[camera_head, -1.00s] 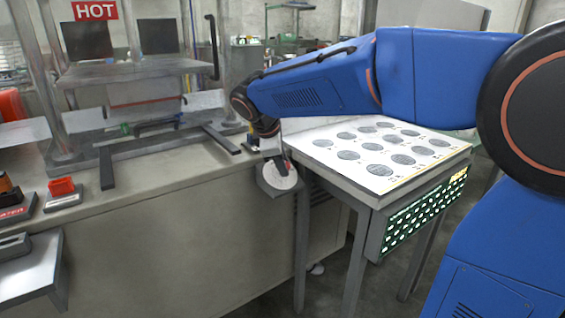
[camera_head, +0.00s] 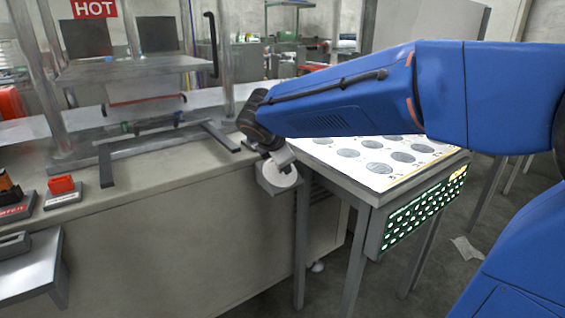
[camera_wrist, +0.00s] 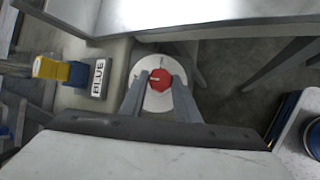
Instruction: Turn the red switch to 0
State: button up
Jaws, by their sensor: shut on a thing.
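The red switch (camera_wrist: 160,79) is an eight-sided knob at the middle of a round white dial (camera_wrist: 161,102) in the wrist view. A small pale mark shows on the knob's left side. My gripper (camera_wrist: 159,84) has one finger on each side of the knob and is shut on it. In the head view the white dial (camera_head: 279,179) sits on a grey box at the counter's right end. My wrist is just above it and hides the knob there. The dial's markings are too small to read.
A table with printed grey circles (camera_head: 402,178) stands right of the dial, close to my arm. A frame with a red HOT sign (camera_head: 95,9) stands on the counter (camera_head: 140,195) at left. A BLUE label block (camera_wrist: 98,78) lies left of the dial.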

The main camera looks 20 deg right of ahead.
jog(key=o, duration=1)
jog(key=shift+o, duration=0.2)
jog(key=v, duration=1.7)
jog(key=shift+r, duration=0.2)
jog(key=shift+s+d, duration=0.1)
jog(key=shift+s, duration=0.05)
